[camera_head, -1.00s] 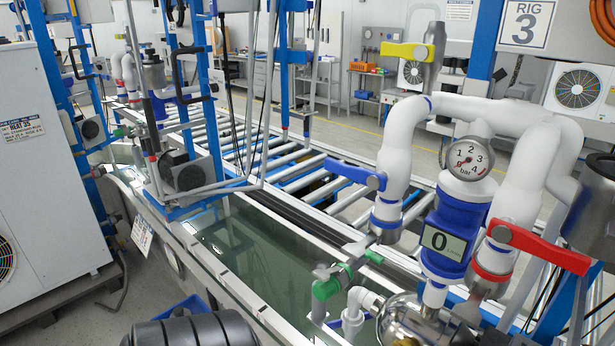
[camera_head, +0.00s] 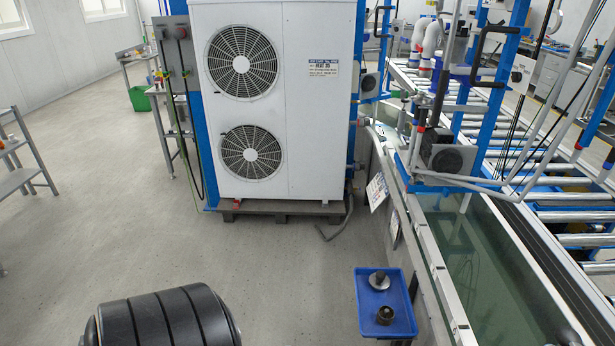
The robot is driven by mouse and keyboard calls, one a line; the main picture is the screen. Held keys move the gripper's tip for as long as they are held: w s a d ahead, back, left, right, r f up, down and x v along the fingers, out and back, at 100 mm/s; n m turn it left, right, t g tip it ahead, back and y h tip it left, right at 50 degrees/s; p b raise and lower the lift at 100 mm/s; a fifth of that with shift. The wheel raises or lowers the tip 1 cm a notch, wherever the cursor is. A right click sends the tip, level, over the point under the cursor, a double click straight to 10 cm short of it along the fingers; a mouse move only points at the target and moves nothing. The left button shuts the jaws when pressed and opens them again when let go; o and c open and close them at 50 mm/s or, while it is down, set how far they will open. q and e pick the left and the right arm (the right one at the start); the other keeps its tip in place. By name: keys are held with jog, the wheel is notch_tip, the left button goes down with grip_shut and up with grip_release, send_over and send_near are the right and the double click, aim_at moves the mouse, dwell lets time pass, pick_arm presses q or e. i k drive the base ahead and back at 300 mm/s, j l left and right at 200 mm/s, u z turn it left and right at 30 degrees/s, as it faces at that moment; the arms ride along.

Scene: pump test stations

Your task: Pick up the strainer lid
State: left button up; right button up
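A small blue tray (camera_head: 364,329) stands at the lower right, beside the water trough. Two dark parts are in it. The rear one (camera_head: 378,280) has a pale round flange with a dark knob on top and looks like the strainer lid, though it is too small to be sure. The front one (camera_head: 385,316) is a dark, short round part with an opening or recess on top. Neither gripper is in view.
A white two-fan unit (camera_head: 310,130) stands on a dark pallet (camera_head: 283,208) ahead. The water trough (camera_head: 470,260) and roller conveyor (camera_head: 560,215) run along the right. A grey rack (camera_head: 28,165) is at the left edge.

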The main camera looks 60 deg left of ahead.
aim_at(379, 281)
jog(key=u, duration=1.2)
jog(key=z, duration=2.5)
jog(key=u, duration=2.5)
jog(key=z, duration=0.8)
jog(key=i+j+z, duration=0.2)
jog(key=z, duration=0.25)
jog(key=i+j+z, duration=0.1)
jog(key=j+z, duration=1.15)
jog(key=i+j, duration=0.05)
jog(key=j, duration=0.05)
